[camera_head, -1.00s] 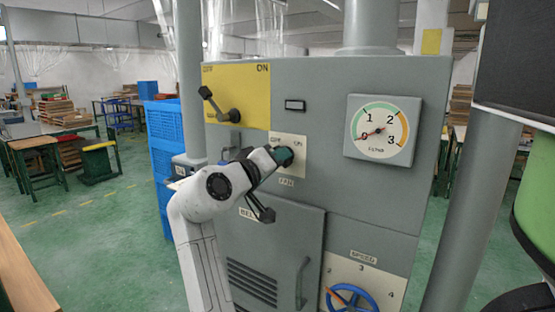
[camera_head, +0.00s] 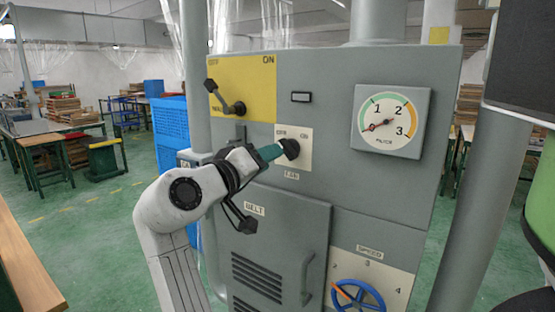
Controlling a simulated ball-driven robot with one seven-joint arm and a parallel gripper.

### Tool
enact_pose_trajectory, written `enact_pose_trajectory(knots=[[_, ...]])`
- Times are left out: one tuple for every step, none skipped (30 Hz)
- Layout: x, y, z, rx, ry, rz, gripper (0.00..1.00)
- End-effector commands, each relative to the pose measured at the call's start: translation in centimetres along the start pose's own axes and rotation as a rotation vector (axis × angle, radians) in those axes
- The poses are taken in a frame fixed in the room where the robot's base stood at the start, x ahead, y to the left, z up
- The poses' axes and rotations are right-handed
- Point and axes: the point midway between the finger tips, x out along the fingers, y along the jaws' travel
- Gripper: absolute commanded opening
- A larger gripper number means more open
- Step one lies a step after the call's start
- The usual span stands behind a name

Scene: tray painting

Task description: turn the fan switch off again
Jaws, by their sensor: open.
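The fan switch (camera_head: 291,149) is a dark knob on a cream plate (camera_head: 304,162) marked OFF, ON and FAN, on the front of the grey machine. I cannot tell which way its handle points. My gripper (camera_head: 262,172) is open, at the end of my white arm, just left of and below the switch. Its teal part reaches up to the knob's left side and partly hides it. I cannot tell whether they touch. A black part of the gripper hangs lower, in front of the BELT panel.
A main lever (camera_head: 239,107) sits on a yellow plate (camera_head: 259,82) above. A gauge (camera_head: 391,121) is at right, a dark indicator (camera_head: 301,97) between. Below are the BELT door (camera_head: 270,215) with its handle and a blue SPEED wheel (camera_head: 359,296). Blue crates (camera_head: 168,125) stand left.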

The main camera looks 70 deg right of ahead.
Motion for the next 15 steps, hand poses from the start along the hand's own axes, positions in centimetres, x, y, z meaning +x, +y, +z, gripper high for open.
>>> enact_pose_trajectory(knots=[[-0.9,-0.1,0.1,0.002,0.001,-0.002,0.43],[-1.4,-0.1,0.1,0.002,0.001,-0.001,0.43],[-1.9,-0.1,0.1,0.001,0.001,-0.001,0.43],[-2.3,-0.1,0.1,0.001,0.000,-0.002,0.43],[-2.6,-0.1,0.0,0.001,0.000,-0.001,0.43],[-3.0,-0.1,0.0,0.001,0.000,-0.001,0.43],[-3.2,0.0,0.0,0.001,0.000,0.000,0.43],[-3.3,0.0,0.0,0.001,0.000,0.000,0.43],[-3.5,0.0,0.0,0.000,0.000,0.000,0.43],[-3.6,0.0,0.0,0.000,-0.001,0.000,0.43],[-3.6,0.0,0.0,0.000,-0.001,0.000,0.43],[-3.6,0.0,0.0,0.000,-0.002,0.000,0.43],[-3.7,0.0,0.0,0.000,-0.002,0.000,0.43],[-3.7,0.0,0.0,0.000,-0.002,0.000,0.43],[-3.7,0.0,0.0,0.000,-0.002,0.000,0.43]])
